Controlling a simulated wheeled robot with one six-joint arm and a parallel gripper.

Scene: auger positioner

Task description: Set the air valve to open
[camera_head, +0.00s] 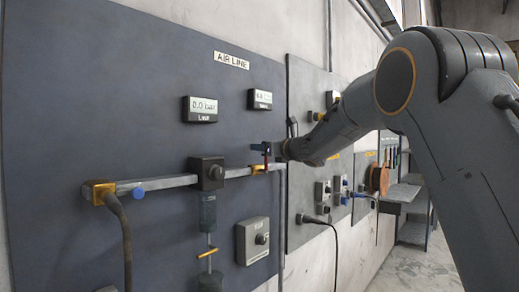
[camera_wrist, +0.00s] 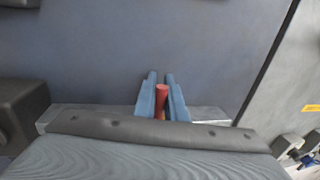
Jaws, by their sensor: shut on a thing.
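The air valve (camera_head: 258,169) is a brass-coloured fitting near the right end of the grey pipe on the panel marked AIR LINE. Its red handle (camera_wrist: 160,100) stands between the two blue fingers of my gripper (camera_wrist: 161,88) in the wrist view. My gripper also shows in the head view (camera_head: 264,148), reaching in from the right and shut on the handle. The handle points away from the wrist camera, about square to the pipe. My fingers hide part of the handle, and the valve body is mostly hidden in the wrist view.
A grey box with a knob (camera_head: 252,240) is below. Another panel (camera_head: 305,225) stands to the right.

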